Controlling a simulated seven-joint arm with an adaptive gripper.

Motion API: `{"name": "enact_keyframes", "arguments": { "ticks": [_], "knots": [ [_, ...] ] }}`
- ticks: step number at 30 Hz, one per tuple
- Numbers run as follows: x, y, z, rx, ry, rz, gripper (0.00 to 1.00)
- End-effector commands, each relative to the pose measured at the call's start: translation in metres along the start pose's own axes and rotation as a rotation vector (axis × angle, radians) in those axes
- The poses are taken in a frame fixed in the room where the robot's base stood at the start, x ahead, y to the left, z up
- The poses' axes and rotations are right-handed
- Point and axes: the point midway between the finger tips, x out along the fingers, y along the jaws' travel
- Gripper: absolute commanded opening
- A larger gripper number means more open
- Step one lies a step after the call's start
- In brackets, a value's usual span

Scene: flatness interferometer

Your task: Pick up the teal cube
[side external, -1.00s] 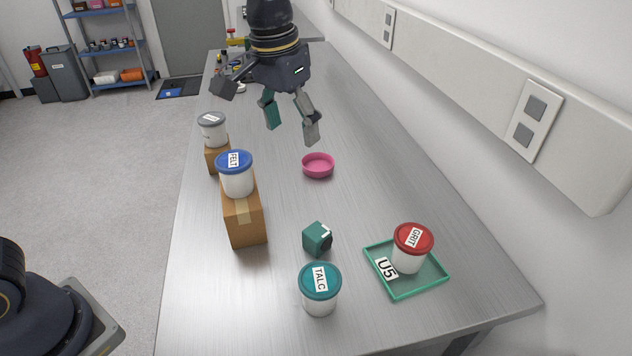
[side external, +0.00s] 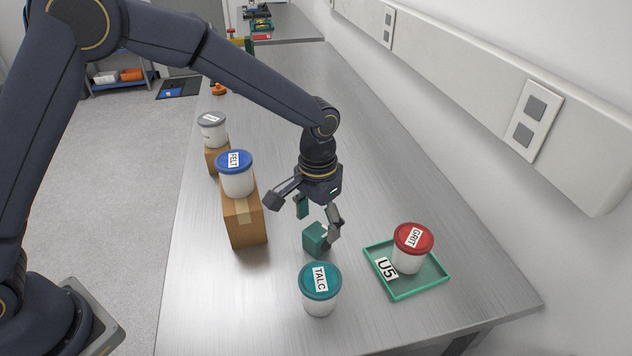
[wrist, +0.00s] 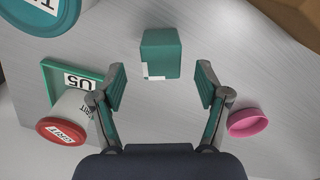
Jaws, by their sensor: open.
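The teal cube (side external: 315,239) sits on the metal table behind the TALC tub. It also shows in the wrist view (wrist: 161,53), with a white patch at its lower left corner. My gripper (side external: 319,222) is open and just above the cube in the side view. In the wrist view its fingers (wrist: 161,88) are spread, and the cube lies ahead of the gap between the fingertips. One finger overlaps the cube's right side in the side view, so I cannot tell whether they touch.
The teal-lidded TALC tub (side external: 320,290) stands in front of the cube. A red-lidded GRIT tub (side external: 410,250) stands in the green U5 tray (side external: 405,292) at right. A blue-lidded FELT tub (side external: 236,175) is on a cardboard box (side external: 243,222) at left. A pink dish (wrist: 247,122) is nearby.

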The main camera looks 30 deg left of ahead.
Motion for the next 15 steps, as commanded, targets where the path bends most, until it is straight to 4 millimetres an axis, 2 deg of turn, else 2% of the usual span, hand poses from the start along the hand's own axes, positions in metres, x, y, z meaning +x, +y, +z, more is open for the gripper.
{"name": "enact_keyframes", "arguments": {
  "ticks": [6, 9, 15],
  "knots": [
    [0.034, -0.002, 0.001, 0.000, -0.004, -0.001, 0.75],
    [0.045, -0.001, 0.001, 0.000, -0.003, -0.001, 0.75],
    [0.049, -0.001, 0.001, 0.000, 0.000, 0.000, 0.75]
  ]
}}
